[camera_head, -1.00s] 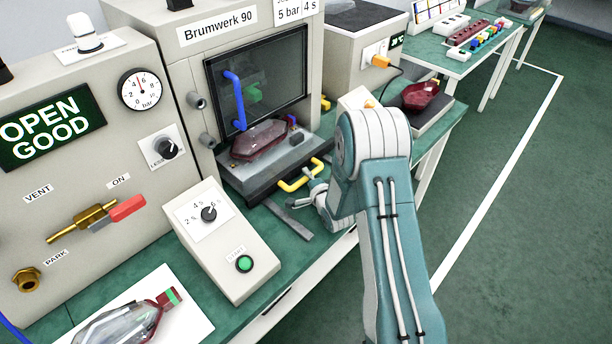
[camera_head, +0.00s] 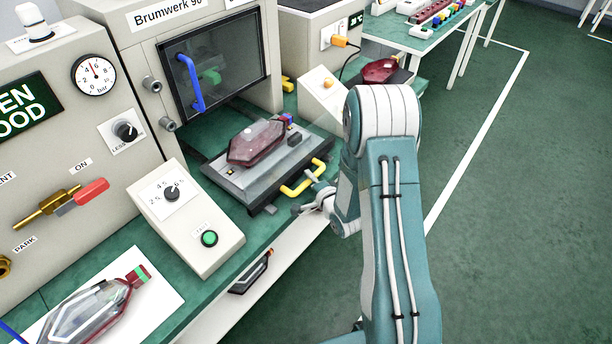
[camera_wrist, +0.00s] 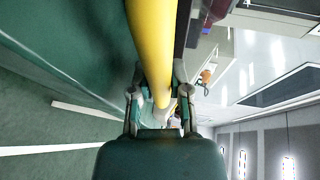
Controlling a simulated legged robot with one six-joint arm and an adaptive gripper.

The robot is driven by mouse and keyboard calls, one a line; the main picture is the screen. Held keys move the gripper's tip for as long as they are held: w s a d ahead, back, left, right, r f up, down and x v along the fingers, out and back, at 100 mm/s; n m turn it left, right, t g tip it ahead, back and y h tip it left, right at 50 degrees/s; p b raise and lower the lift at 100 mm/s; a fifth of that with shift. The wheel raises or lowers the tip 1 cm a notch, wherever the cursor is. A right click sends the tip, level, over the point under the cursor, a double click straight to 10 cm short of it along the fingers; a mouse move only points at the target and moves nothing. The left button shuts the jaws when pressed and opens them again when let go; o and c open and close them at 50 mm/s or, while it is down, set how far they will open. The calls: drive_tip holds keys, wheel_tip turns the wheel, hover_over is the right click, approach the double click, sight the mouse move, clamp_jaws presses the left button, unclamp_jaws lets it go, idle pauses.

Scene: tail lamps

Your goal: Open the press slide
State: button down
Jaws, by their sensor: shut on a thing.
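The press slide (camera_head: 232,182) is a grey plate in front of the press, and it stands well out from under the press window. A red and clear tail lamp (camera_head: 256,143) lies on it. The slide's yellow handle (camera_head: 301,178) is at its front edge. My gripper (camera_head: 311,190) is at the handle. In the wrist view the yellow handle (camera_wrist: 150,40) runs between the fingers of my gripper (camera_wrist: 160,88), which is shut on it. The press (camera_head: 130,45) has a dark window (camera_head: 222,65) with a blue handle (camera_head: 190,82).
A control box with a green button (camera_head: 209,238) stands left of the slide. Another lamp (camera_head: 85,318) lies on a white sheet at the lower left. A further red lamp (camera_head: 381,70) is behind my arm. Open green floor (camera_head: 510,200) lies to the right.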

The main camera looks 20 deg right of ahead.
drive_tip(key=shift+s+f, duration=0.1)
drive_tip(key=shift+f, duration=0.1)
drive_tip(key=c, duration=0.9)
unclamp_jaws()
drive_tip(key=shift+o, duration=0.2)
drive_tip(key=v, duration=1.1)
drive_tip(key=shift+s, duration=0.4)
drive_tip(key=shift+d+r, duration=0.1)
drive_tip(key=shift+r, duration=0.05)
